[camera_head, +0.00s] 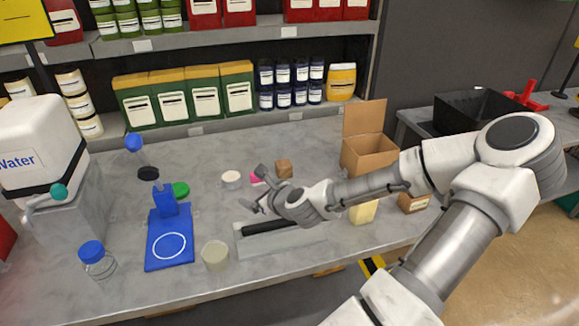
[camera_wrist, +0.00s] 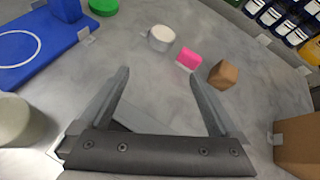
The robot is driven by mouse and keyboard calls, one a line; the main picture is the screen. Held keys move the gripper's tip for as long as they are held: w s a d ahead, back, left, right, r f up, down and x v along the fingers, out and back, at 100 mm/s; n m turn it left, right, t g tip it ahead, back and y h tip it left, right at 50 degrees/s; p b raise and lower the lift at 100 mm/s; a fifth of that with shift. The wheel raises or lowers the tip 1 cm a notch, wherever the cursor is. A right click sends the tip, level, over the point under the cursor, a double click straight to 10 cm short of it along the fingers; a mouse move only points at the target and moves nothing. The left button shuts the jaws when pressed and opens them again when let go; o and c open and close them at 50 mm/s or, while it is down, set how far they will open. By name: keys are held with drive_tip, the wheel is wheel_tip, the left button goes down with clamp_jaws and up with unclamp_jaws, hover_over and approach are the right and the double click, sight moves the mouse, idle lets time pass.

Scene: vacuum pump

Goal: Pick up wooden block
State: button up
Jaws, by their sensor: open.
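The wooden block (camera_head: 284,169) is a small brown cube on the grey table, in the middle of the head view. In the wrist view the wooden block (camera_wrist: 223,74) lies beyond the tip of the right finger, apart from it. My gripper (camera_head: 257,190) is open and empty above the table, on the near side of the block. In the wrist view the two fingers of my gripper (camera_wrist: 164,75) are spread wide with bare table between them.
A pink item (camera_wrist: 188,59) and a white round container (camera_wrist: 161,38) stand left of the block. A cardboard box (camera_head: 368,155) stands to its right. A blue stand (camera_head: 170,238), a beige jar (camera_head: 215,255) and a grey tray (camera_head: 255,246) are nearer.

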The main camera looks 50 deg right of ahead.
drive_tip(key=s+d+r+m+h, duration=0.1)
drive_tip(key=s+d+m+h, duration=0.4)
drive_tip(key=d, duration=0.4)
drive_tip(key=m+y, duration=0.1)
approach(284, 163)
drive_tip(key=w, duration=0.1)
drive_tip(key=w+f, duration=0.2)
drive_tip(key=shift+w+d+b, duration=0.15)
drive_tip(key=shift+d+b, duration=0.15)
drive_tip(key=shift+d, duration=0.05)
drive_tip(key=shift+d+x, duration=0.2)
drive_tip(key=shift+x, duration=1.3)
drive_tip(key=shift+d+x, duration=0.2)
drive_tip(key=shift+x, duration=1.3)
drive_tip(key=shift+s+r, duration=0.1)
drive_tip(key=shift+s, duration=0.15)
drive_tip(key=c, duration=1.5)
drive_tip(key=shift+c, duration=0.2)
drive_tip(key=shift+r, duration=0.15)
